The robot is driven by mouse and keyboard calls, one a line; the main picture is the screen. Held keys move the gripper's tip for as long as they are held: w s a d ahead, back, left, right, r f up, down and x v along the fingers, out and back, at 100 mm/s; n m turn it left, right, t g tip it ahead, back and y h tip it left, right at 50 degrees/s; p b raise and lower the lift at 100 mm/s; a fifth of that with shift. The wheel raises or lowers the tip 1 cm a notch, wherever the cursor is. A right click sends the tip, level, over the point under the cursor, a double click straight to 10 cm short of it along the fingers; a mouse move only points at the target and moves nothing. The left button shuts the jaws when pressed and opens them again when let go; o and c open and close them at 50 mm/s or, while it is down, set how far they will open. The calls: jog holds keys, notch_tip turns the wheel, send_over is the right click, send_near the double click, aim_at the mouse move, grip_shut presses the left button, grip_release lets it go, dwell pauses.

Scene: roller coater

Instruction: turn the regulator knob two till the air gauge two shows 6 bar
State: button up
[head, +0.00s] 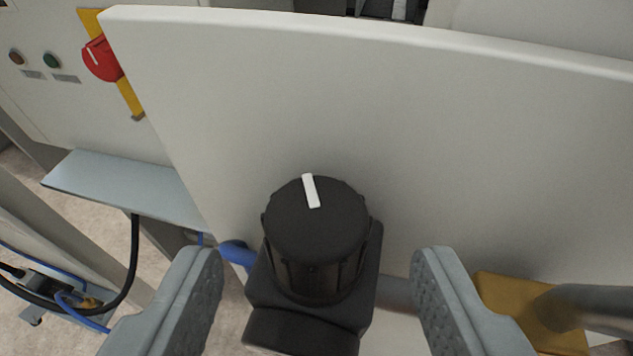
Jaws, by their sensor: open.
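A black ribbed regulator knob (315,240) with a white pointer mark on its top stands in the middle of the head view. The mark points away from me, tilted slightly left. The knob sits on a black regulator body (310,325). My gripper (318,268) is open, with one grey padded finger on each side of the knob and a gap to it on both sides. No air gauge shows in this view, so no pressure can be read. I cannot tell from a label whether this is knob two.
A large pale panel (380,130) rises right behind the knob. A blue hose (237,252) joins at the left of the regulator. A brass-coloured block (530,312) with a grey pipe is at right. A red rotary switch (102,59) and a grey shelf (125,185) are at left.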

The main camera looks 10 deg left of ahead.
aim_at(279, 262)
jog(key=shift+x, duration=1.4)
jog(key=c, duration=1)
jog(key=shift+o, duration=0.2)
jog(key=shift+a+m+t+h, duration=0.2)
jog(key=shift+m+t+h, duration=0.1)
jog(key=shift+m+h, duration=0.55)
jog(key=shift+a+m+h, duration=0.15)
jog(key=shift+m+h, duration=1)
jog(key=shift+h, duration=0.3)
jog(key=shift+a+m+g+h, duration=0.15)
jog(key=shift+m+g+h, duration=0.25)
jog(key=shift+m+h, duration=1.1)
jog(key=shift+m+g+h, duration=0.3)
jog(key=shift+m+h, duration=0.1)
jog(key=shift+h, duration=0.2)
